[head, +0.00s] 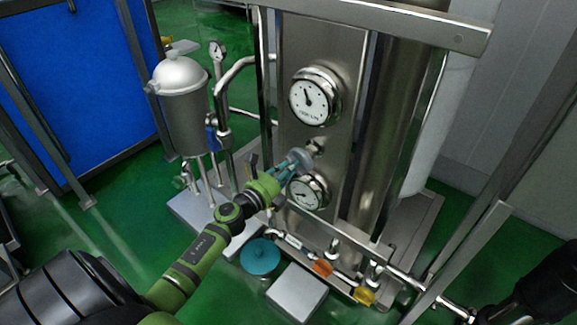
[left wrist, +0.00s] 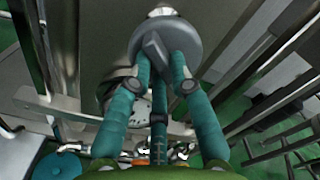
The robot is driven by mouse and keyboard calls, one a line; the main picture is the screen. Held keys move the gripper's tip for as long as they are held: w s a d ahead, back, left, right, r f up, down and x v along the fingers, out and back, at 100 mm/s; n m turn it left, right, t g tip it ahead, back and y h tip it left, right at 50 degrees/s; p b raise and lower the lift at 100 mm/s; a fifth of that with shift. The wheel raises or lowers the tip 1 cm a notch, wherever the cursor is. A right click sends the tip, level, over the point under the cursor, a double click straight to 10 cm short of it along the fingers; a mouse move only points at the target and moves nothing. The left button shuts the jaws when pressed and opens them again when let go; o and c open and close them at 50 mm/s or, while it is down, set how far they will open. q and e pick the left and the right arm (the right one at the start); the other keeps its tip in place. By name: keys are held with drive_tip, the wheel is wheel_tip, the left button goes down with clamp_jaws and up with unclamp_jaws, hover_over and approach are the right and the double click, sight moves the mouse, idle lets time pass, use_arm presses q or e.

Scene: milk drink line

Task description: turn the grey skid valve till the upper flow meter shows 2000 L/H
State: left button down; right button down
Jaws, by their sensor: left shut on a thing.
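The grey skid valve (head: 301,156) is a round knob on the steel panel between two dials. In the left wrist view the valve (left wrist: 192,35) is a grey disc with a raised bar across its face. My left gripper (head: 288,166) has its teal fingers shut on the valve. In the left wrist view the gripper (left wrist: 160,68) has its fingertips around the raised bar. The upper flow meter (head: 312,104) is a white round dial above the valve. Its black needle points up and slightly left; the numbers are too small to read. My right gripper does not show.
A lower dial (head: 305,194) sits just below the valve, partly behind my gripper. A steel canister (head: 183,104) and pipes stand left of the panel. Orange (head: 323,268) and yellow (head: 365,295) fittings and a blue-green disc (head: 260,257) are low down. Green floor lies around the skid.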

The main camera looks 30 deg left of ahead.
use_arm(q)
drive_tip(key=n+p, duration=0.1)
drive_tip(key=n, duration=0.4)
drive_tip(key=n+p, duration=0.2)
drive_tip(key=n, duration=0.4)
drive_tip(key=shift+d+f, duration=0.15)
drive_tip(key=shift+f, duration=0.05)
drive_tip(key=shift+n, duration=0.3)
drive_tip(key=c, duration=1.1)
unclamp_jaws()
drive_tip(key=shift+s, duration=0.1)
